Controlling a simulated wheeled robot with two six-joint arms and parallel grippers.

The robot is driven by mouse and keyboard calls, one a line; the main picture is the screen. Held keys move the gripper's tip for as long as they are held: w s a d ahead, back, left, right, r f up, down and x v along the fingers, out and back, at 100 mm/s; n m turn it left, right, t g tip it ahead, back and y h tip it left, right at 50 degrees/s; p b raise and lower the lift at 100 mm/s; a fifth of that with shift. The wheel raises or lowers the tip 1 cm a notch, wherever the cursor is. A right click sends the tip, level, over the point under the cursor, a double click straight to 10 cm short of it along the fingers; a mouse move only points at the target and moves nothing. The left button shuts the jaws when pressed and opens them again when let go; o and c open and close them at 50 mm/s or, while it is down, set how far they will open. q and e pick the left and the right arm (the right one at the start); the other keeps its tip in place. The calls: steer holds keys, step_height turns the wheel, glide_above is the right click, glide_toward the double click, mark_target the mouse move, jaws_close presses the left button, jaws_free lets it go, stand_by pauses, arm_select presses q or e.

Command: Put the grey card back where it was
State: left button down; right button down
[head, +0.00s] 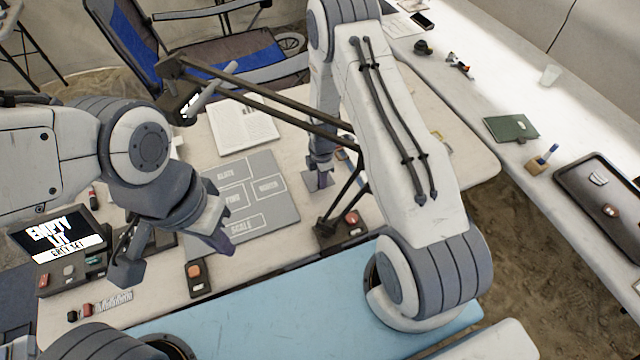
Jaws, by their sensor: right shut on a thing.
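My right gripper (320,182) points down just right of the grey sorting mat, partly hidden behind my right arm. It is shut on a small flat grey piece (308,179) that looks like the grey card; the fingers cover part of it. The grey mat (284,222) has outlined, labelled fields, one reading SCALE, and they look bare. My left gripper (172,258) hangs open and empty at the mat's lower left, its two fingers wide apart.
A screen (58,236) with large lettering stands at the left. A small box with an orange button (195,275) stands in front. A black lamp-like arm (260,112) crosses above the table. A green book (511,128) lies on the right table.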

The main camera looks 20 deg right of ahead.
steer(key=shift+w+a+f, duration=0.15)
steer(key=shift+w+f, duration=0.05)
step_height(320, 180, down, 4)
steer(key=shift+r+p, duration=0.2)
steer(key=shift+p, duration=0.55)
steer(key=shift+f, duration=0.2)
steer(key=shift+f+b, duration=0.2)
steer(key=shift+b, duration=0.1)
steer(key=c, duration=0.9)
jaws_free()
steer(key=shift+r, duration=0.1)
steer(key=shift+c, duration=0.2)
steer(key=shift+r, duration=0.1)
